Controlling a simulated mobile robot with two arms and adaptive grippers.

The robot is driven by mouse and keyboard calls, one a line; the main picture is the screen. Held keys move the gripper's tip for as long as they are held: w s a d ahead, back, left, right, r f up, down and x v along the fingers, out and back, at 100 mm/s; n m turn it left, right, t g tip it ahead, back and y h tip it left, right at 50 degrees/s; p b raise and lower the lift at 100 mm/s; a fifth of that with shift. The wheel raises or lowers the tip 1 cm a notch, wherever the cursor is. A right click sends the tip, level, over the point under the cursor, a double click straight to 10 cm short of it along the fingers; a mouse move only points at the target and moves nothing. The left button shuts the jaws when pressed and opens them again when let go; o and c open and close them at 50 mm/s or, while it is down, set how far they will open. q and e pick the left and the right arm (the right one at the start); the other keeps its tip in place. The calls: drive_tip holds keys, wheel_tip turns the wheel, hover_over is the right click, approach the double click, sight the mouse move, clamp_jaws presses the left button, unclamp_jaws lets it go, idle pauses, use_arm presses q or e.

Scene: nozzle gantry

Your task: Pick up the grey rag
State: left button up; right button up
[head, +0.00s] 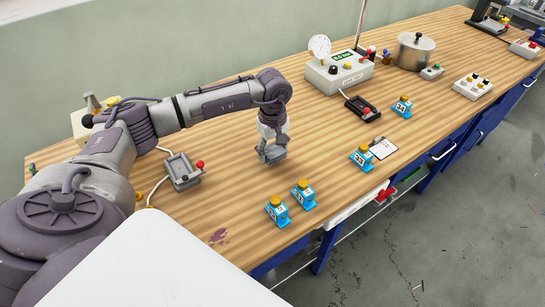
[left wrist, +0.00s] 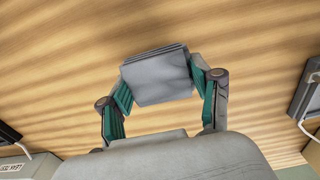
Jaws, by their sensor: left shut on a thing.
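My left gripper (head: 272,152) is over the middle of the wooden bench, shut on the grey rag (head: 275,153). In the left wrist view the grey rag (left wrist: 157,75) is a folded, layered grey block between the two green-padded fingers of the left gripper (left wrist: 158,88). Both fingers touch its sides. The wooden tabletop fills the background of that view. I cannot tell whether the rag is clear of the tabletop. My right gripper is not in view.
A grey tray device (head: 181,170) with a red knob lies left of the gripper. Two blue blocks with yellow tops (head: 303,194) (head: 277,210) stand near the front edge. A white gauge box (head: 340,73) and a steel pot (head: 414,51) stand at the back. Bare wood surrounds the gripper.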

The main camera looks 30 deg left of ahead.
use_arm(q)
drive_tip(key=s+d+r+b, duration=0.3)
drive_tip(key=s+d+r, duration=0.4)
drive_tip(key=d+r, duration=0.1)
drive_tip(key=shift+d+r, duration=0.15)
drive_tip(key=shift+d, duration=0.55)
